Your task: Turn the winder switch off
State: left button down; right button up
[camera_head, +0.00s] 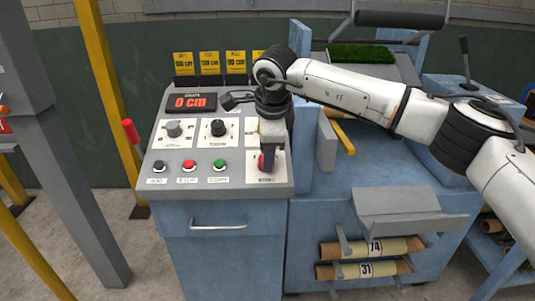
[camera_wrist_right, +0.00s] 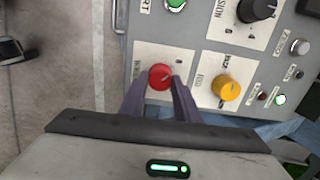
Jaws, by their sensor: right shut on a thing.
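A sloped grey control panel (camera_head: 232,178) stands on a blue cabinet and carries knobs and buttons. A round red knob (camera_wrist_right: 161,76) sits on a white label plate at its lower right corner; it also shows in the head view (camera_head: 264,162), partly covered by my gripper. Its label is too small to read, so I cannot tell whether it is the winder switch. My right gripper (camera_head: 268,151) points down at this knob. In the right wrist view the two fingers (camera_wrist_right: 160,84) are shut on the red knob, one on each side. My left gripper is not in view.
A yellow knob (camera_wrist_right: 228,89) is close right of the red one in the wrist view. A green button (camera_head: 219,164), a red button (camera_head: 189,165) and a black knob (camera_head: 218,128) are nearby. The display (camera_head: 190,102) reads 0 cm. Cardboard rolls (camera_head: 370,248) hang at lower right.

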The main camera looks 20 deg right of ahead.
jog(key=o, duration=1)
jog(key=shift+o, duration=0.2)
jog(key=v, duration=1)
jog(key=shift+r+b, duration=0.2)
jog(key=shift+b, duration=0.25)
